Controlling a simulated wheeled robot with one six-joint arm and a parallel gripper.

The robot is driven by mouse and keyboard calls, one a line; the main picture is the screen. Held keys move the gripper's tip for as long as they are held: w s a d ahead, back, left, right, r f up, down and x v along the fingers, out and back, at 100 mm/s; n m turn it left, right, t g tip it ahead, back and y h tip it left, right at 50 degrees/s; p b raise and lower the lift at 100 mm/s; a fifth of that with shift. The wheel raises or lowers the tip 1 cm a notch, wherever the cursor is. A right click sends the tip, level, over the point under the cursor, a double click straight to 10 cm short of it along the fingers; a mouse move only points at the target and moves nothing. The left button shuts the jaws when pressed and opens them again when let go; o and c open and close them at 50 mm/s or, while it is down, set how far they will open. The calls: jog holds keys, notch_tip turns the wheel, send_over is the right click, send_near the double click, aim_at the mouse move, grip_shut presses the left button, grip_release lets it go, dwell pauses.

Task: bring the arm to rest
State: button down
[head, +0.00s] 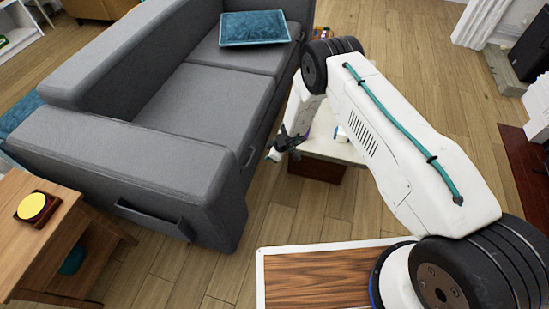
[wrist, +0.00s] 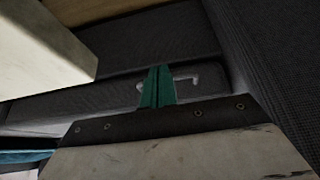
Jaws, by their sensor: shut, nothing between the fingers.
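My gripper (head: 277,152) is at the end of my white arm, between the grey sofa (head: 200,160) and a low table with a pale top (head: 335,152). In the wrist view the two green fingers of my gripper (wrist: 157,88) are together, with nothing between them. Behind the fingers is the dark grey sofa fabric (wrist: 60,100) with a metal handle-like bar. In the head view the fingertips are small, and my arm hides part of the low table.
A blue cushion (head: 254,29) lies on the sofa. A wooden side table (head: 35,245) with a yellow-topped object (head: 33,207) stands at the left. Wooden floor (head: 480,100) is clear at the upper right. A pale slab edge (wrist: 45,60) is close in the wrist view.

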jog(key=s+m+g+y, duration=0.1)
jog(key=s+m+g, duration=0.1)
jog(key=s+m, duration=0.3)
jog(key=s+d+r+m+g, duration=0.1)
jog(key=s+d+r+m, duration=0.2)
jog(key=r, duration=1)
jog(key=s+d+r+m+g, duration=0.15)
jog(key=s+r, duration=0.45)
jog(key=r, duration=0.8)
jog(key=s+d+r+m+g, duration=0.1)
jog(key=s+d+r+g, duration=0.2)
jog(key=r, duration=1)
jog(key=s+d+r+m+t+h, duration=0.2)
jog(key=s+d+r, duration=0.6)
jog(key=s+r, duration=0.4)
jog(key=s+d+r+m+t+h, duration=0.1)
jog(key=s+d+r+t+h, duration=0.3)
jog(key=s+d+r, duration=0.5)
jog(key=shift+s+d+r+m+t, duration=0.15)
jog(key=shift+s+r+m+t, duration=0.2)
jog(key=shift+s+r, duration=1.8)
